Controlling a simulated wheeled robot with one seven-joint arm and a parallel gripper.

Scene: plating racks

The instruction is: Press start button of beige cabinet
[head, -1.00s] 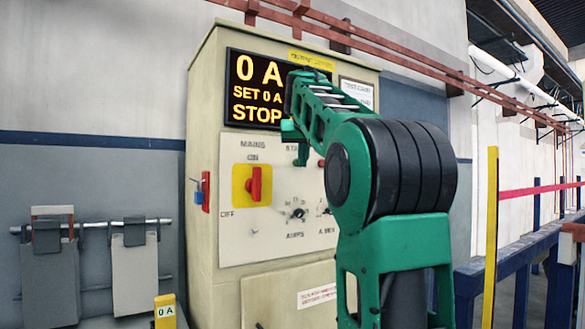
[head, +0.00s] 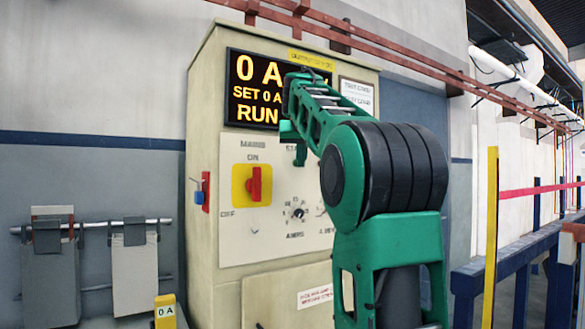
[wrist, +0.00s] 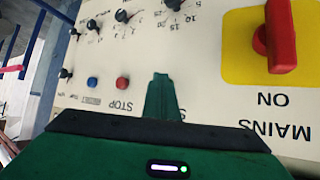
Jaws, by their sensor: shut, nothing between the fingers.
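The beige cabinet (head: 222,252) stands in front of me with its control panel facing my arm. Its display (head: 245,95) reads 0 A, SET 0 A and RUN. My gripper (wrist: 160,78) is shut and empty, its fingertips at the panel beside the red stop button (wrist: 122,83). The start button is not visible; the fingers cover the panel there and partly hide a label beginning with S. Whether the tips touch the panel is unclear. In the head view my gripper (head: 300,160) is in front of the upper panel.
The red mains switch (head: 254,184) on a yellow plate is left of my gripper. A blue button (wrist: 92,83) and several black knobs (wrist: 121,16) share the panel. Grey plates hang on a rail (head: 95,224) at left. A yellow post (head: 490,235) and blue railing stand at right.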

